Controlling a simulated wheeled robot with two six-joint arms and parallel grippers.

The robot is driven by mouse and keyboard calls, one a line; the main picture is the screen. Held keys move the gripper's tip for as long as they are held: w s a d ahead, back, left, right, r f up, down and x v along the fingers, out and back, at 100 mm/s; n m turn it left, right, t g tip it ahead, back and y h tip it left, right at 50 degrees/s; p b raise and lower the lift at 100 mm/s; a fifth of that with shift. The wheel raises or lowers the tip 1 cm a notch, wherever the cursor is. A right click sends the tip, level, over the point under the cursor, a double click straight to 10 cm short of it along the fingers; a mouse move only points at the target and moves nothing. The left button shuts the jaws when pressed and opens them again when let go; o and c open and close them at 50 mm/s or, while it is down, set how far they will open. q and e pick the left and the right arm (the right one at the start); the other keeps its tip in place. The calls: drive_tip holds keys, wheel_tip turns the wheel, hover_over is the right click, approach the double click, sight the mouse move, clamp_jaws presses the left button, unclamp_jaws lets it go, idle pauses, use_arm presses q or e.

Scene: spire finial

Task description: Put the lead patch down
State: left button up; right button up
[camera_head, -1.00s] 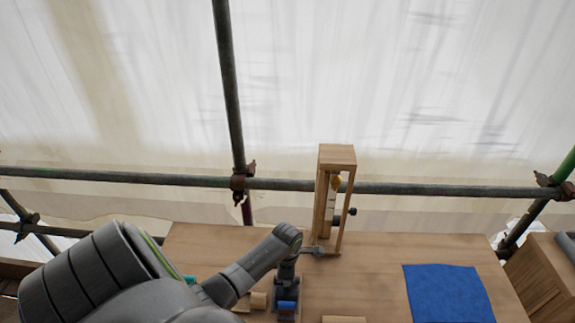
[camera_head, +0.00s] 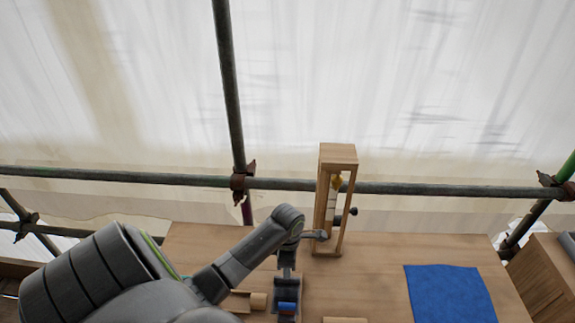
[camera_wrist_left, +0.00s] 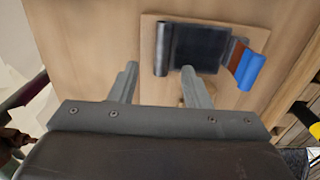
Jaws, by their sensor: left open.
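A dark grey square sheet, likely the lead patch (camera_wrist_left: 203,48), lies flat on a thin wooden board (camera_wrist_left: 150,25) in the left wrist view. A dark roll or bar lies along its left side. My left gripper (camera_wrist_left: 158,72) is open and empty. Its right fingertip overlaps the sheet's lower edge in the picture; I cannot tell the height gap. My right gripper is not in view.
A blue-ended tool (camera_wrist_left: 249,70) lies right of the sheet. The upright wooden frame (camera_head: 338,154) stands at the bench's back. A blue cloth (camera_head: 450,293) lies at the right. Bench (camera_head: 385,260) between frame and cloth is clear. Scaffold poles (camera_head: 420,189) run behind.

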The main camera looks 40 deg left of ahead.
use_arm(q)
wheel_tip(320, 180, up, 6)
drive_tip(key=shift+f, duration=0.1)
idle(0.7)
